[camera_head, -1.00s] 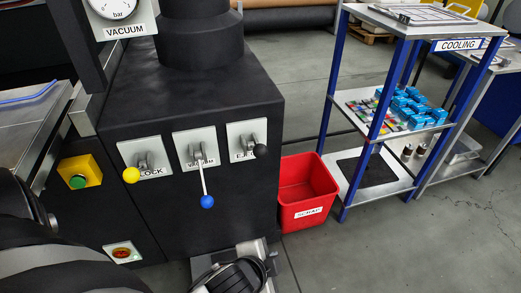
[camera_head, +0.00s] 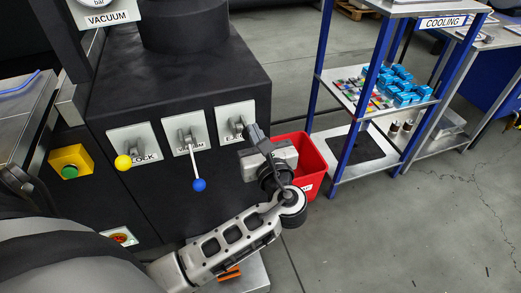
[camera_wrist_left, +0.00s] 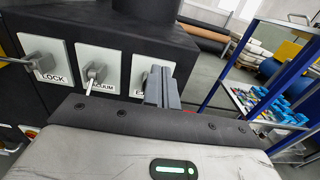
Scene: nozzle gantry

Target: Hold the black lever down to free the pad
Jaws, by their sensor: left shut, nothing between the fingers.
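The black lever (camera_head: 237,124) is at the right-hand plate on the front of the black machine; its mount shows, but its knob is hidden behind my left gripper. My left gripper (camera_head: 251,133) is shut and empty, with its fingertips at or just in front of this plate. I cannot tell whether they touch the lever. In the left wrist view the shut fingers (camera_wrist_left: 160,86) stand up in front of the plate (camera_wrist_left: 146,71) and cover most of its label. My right gripper is out of view. I cannot make out the pad.
Left of the black lever are the blue-knobbed vacuum lever (camera_head: 198,184) and the yellow-knobbed lock lever (camera_head: 123,162). A red scrap bin (camera_head: 318,160) stands close behind my left gripper. The blue-framed cooling rack (camera_head: 343,170) is to the right. Open floor lies at the lower right.

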